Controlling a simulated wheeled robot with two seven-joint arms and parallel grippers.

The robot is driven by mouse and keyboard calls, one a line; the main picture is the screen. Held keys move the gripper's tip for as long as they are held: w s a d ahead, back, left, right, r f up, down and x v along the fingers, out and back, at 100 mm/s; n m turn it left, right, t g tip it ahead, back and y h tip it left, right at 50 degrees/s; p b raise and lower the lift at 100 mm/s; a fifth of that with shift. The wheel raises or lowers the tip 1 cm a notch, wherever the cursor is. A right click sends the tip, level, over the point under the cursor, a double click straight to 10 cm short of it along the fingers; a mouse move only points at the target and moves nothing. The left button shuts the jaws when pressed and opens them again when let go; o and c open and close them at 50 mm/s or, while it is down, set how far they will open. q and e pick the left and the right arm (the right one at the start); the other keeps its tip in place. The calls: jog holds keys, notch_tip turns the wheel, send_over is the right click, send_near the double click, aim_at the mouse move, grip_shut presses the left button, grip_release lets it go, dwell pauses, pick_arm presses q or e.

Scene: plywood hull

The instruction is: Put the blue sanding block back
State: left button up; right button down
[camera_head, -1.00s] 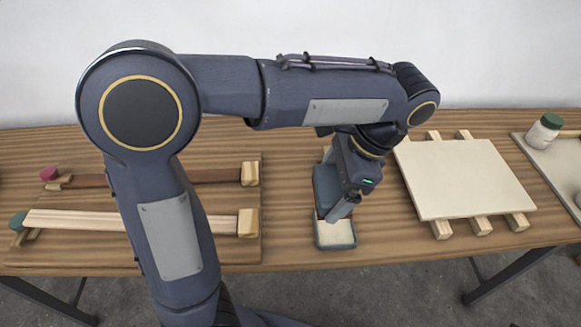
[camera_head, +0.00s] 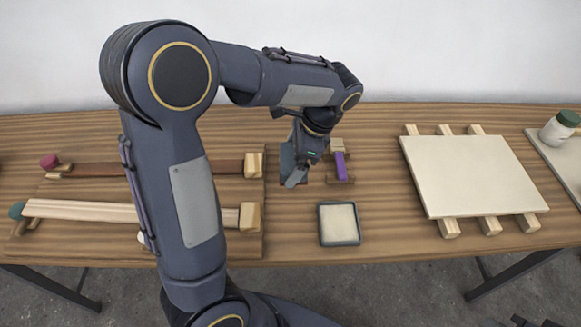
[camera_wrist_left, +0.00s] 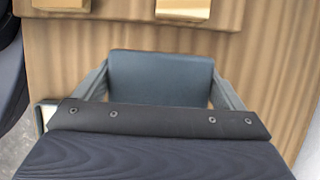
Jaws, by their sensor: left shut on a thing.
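The blue sanding block (camera_head: 287,163) is between the fingers of my left gripper (camera_head: 296,178), which is shut on it. Gripper and block are near the middle of the table, just left of a purple block on a wooden holder. In the left wrist view the blue block (camera_wrist_left: 160,76) fills the space between the two fingers, its broad face showing. Its underside is hidden, and I cannot tell whether it touches the table. My right gripper is not in view.
A shallow dark tray (camera_head: 323,241) with a cream inside lies in front. The purple block (camera_head: 341,167) stands close right of my gripper. A pale panel (camera_head: 470,175) rests on strips at right, beside a green-lidded jar (camera_head: 556,131). Clamped strips (camera_head: 85,212) lie at left.

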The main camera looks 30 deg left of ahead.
pick_arm(q)
jog(key=shift+w+a+f, duration=0.1)
jog(key=shift+a+f, duration=0.1)
jog(key=shift+f, duration=0.8)
jog(key=shift+a+f, duration=0.15)
jog(key=shift+f, duration=0.8)
jog(key=shift+f+b, duration=0.1)
jog(key=shift+b, duration=0.2)
jog(key=o, duration=0.7)
jog(key=p+v, duration=0.2)
jog(key=v, duration=1)
jog(key=n+t+h, duration=0.8)
jog(key=n, duration=0.5)
send_near(291, 168)
jog(key=s+d+f, duration=0.4)
jog(key=s+d, duration=0.1)
jog(key=s, duration=0.4)
jog(key=shift+d+f+n, duration=0.2)
jog(key=shift+d+n, duration=0.1)
